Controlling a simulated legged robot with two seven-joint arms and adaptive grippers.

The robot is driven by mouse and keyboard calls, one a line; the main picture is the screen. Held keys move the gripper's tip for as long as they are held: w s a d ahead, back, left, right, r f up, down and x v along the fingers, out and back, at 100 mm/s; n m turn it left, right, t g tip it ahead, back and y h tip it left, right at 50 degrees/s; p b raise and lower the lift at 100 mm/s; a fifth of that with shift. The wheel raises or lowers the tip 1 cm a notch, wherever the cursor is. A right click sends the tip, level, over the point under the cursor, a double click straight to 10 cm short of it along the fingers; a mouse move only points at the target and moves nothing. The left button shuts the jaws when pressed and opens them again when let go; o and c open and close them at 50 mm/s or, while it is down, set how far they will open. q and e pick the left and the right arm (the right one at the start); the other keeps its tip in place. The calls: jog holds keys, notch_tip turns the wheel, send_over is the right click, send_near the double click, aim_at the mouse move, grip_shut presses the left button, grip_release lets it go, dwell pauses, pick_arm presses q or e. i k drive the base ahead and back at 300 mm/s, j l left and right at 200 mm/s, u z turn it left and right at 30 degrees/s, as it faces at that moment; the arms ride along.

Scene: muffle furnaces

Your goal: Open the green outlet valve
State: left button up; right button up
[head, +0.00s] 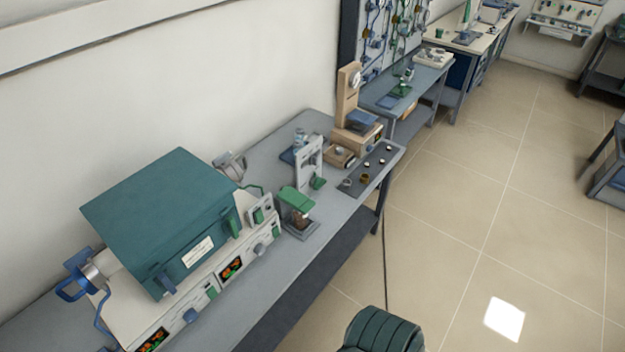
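I cannot pick out a green outlet valve with certainty. A furnace with a teal top (165,212) stands on the bench at the left, on a pale base with lit displays. A blue looped handle (72,289) is on a metal fitting at its left end. A grey round fitting (232,164) shows behind its right end, partly hidden. A small green part (235,224) is at the furnace's right front corner. A green-topped device (297,200) stands on the bench to the right of the furnace. Neither of my grippers is in view.
The grey bench (275,160) runs along the wall and also bears a white stand (309,158), a beige instrument (350,105) and a dark tray (372,168). A dark green ribbed object (380,331) is at the bottom edge. The tiled floor (460,220) at right is mostly clear.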

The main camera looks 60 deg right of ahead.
aim_at(319, 182)
jog(key=z, duration=1.9)
jog(key=i+l+u, duration=0.1)
jog(key=i+l, duration=0.25)
jog(key=l, duration=0.25)
jog(key=i+l+u, duration=0.15)
jog(key=l, duration=0.2)
jog(key=i+l, duration=0.15)
jog(key=l, duration=0.15)
jog(key=i+l+u, duration=0.15)
jog(key=l, duration=0.2)
jog(key=i+l, duration=0.15)
jog(key=l, duration=0.2)
jog(key=u, duration=0.05)
